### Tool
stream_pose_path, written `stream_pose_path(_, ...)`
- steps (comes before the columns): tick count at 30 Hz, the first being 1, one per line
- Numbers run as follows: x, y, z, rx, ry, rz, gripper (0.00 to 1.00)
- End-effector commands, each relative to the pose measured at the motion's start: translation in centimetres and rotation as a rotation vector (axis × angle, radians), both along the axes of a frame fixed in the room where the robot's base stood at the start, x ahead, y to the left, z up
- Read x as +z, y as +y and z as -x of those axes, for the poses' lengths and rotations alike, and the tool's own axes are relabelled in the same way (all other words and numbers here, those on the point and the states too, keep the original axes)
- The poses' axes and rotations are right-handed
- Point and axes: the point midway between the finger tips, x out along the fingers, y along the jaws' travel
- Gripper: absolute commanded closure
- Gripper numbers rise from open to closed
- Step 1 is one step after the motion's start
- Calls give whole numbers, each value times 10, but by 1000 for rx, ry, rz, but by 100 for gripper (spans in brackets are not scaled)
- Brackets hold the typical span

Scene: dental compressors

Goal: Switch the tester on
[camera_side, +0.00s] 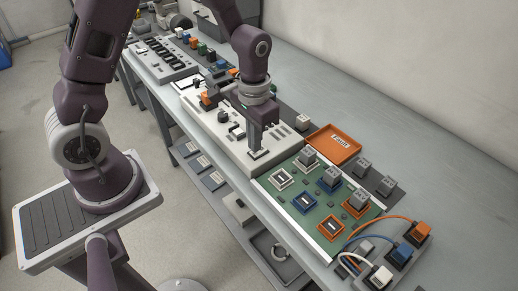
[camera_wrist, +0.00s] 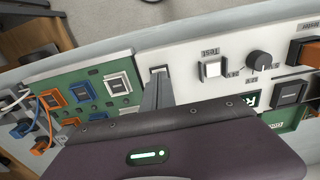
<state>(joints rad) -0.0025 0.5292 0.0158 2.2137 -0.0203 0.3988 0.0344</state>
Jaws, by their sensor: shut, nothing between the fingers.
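The tester is a long white panel (camera_side: 212,130) in the middle of the bench. It also shows in the wrist view (camera_wrist: 190,45), with a pale square button marked Test (camera_wrist: 212,69), a black dial knob (camera_wrist: 259,63) and a small dark display (camera_wrist: 250,99). My gripper (camera_side: 257,152) points down at the panel's end near the green board. Its fingers are shut and empty. In the wrist view, my gripper's fingertips (camera_wrist: 157,78) are at a small light-framed part (camera_wrist: 158,70), mostly hidden behind them. I cannot tell whether they touch it or which way it is set.
A green board (camera_side: 290,205) with white, blue and orange sockets adjoins the tester. An orange tray marked Fault (camera_side: 334,143) lies behind it. Cabled orange, blue and white plugs (camera_side: 402,255) stand at the front right. A grey panel with dark slots (camera_side: 160,58) is at the far left.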

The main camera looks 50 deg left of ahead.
Motion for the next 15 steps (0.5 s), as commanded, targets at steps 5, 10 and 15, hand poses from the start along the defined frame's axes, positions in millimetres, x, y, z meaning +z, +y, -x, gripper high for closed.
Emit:
stream_pose_path(5,20,0,-1,0,-4,0,100)
stream_pose_path(10,37,0,-1,0,-4,0,100)
stream_pose_path(15,53,0,0,0,-3,0,100)
